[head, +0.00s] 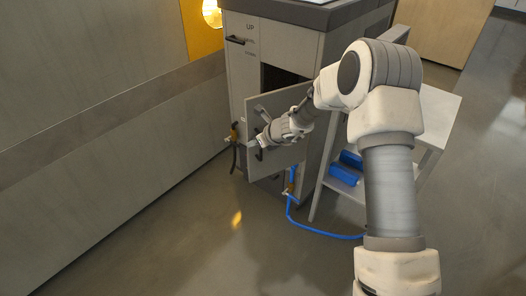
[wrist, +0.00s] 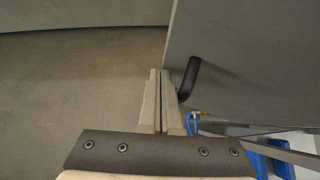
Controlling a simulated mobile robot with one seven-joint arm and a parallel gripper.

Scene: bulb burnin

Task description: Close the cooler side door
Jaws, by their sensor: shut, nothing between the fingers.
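The cooler (head: 272,38) is a tall grey cabinet in the head view, with a dark opening in its side. Its side door (head: 290,98) is a flat grey panel that stands ajar, swung out from the opening. My gripper (head: 257,140) is in front of the door's outer face, and my wrist hides part of the panel. In the wrist view the door (wrist: 255,55) fills the upper right, with a black bent handle (wrist: 190,78) near its edge. My gripper (wrist: 160,73) is shut and empty, its fingertips just left of the handle. I cannot tell whether they touch it.
A grey shelf stand (head: 440,108) with blue items (head: 346,170) is right of the cooler, partly behind my arm. A blue hose (head: 318,231) lies on the floor by the cooler. A low grey wall (head: 110,125) runs along the left.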

